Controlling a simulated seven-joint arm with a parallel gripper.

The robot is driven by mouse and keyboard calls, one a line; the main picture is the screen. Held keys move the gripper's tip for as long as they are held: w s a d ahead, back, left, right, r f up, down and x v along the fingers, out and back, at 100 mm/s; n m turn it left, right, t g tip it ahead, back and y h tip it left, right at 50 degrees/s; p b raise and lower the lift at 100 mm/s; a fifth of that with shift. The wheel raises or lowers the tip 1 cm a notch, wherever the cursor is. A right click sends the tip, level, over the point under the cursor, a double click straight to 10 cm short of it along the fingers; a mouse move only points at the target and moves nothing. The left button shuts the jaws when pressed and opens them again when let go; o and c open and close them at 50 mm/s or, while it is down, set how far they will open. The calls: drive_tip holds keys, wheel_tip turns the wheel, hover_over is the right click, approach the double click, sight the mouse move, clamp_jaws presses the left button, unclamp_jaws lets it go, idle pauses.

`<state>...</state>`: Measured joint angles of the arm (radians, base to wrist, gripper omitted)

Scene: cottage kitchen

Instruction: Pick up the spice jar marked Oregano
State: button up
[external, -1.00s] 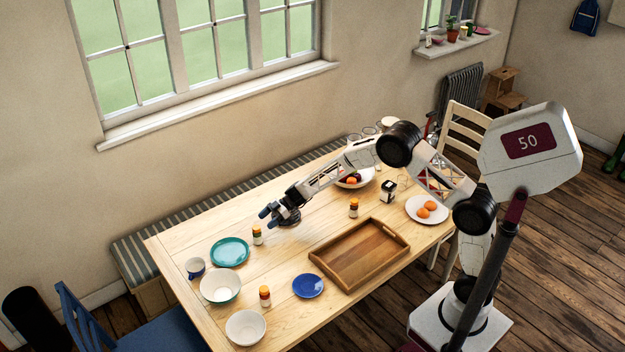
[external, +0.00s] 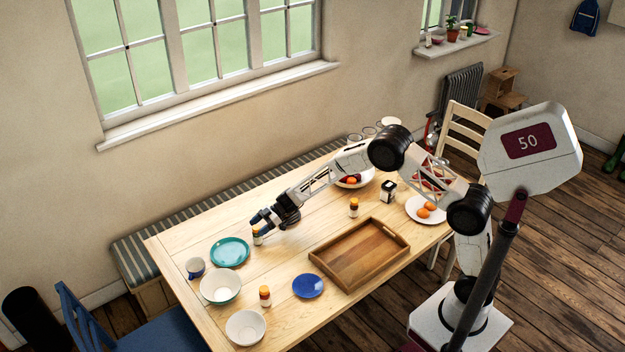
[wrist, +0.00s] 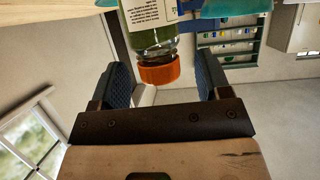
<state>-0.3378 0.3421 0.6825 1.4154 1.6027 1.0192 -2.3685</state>
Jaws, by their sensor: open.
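A spice jar (external: 257,240) with an orange lid stands on the table at the near end of my arm, partly hidden by my gripper (external: 258,222). In the wrist view the jar (wrist: 158,40) appears upside down, with green contents and a white label of small print; I cannot read a name on it. My gripper is open, its dark pads to either side of the orange lid, and nothing is held. Two similar jars stand elsewhere: one (external: 265,296) near the bowls and one (external: 354,208) behind the tray. Their names are too small to read.
A teal plate (external: 229,252) lies close to the left of the jar at my gripper. A wooden tray (external: 345,275) lies to the right. The table between is bare.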

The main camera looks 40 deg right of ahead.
drive_tip(key=shift+a+f, duration=0.2)
drive_tip(key=shift+a, duration=0.4)
clamp_jaws()
idle(0.4)
drive_tip(key=shift+r, duration=0.1)
drive_tip(key=shift+r, duration=0.7)
wheel_tip(320, 180, up, 2)
drive_tip(key=shift+r, duration=0.1)
drive_tip(key=s+d, duration=0.4)
drive_tip(key=s, duration=0.3)
drive_tip(key=s+d+r, duration=0.1)
drive_tip(key=s+d, duration=0.2)
drive_tip(key=s, duration=0.4)
drive_tip(key=shift+d, duration=0.35)
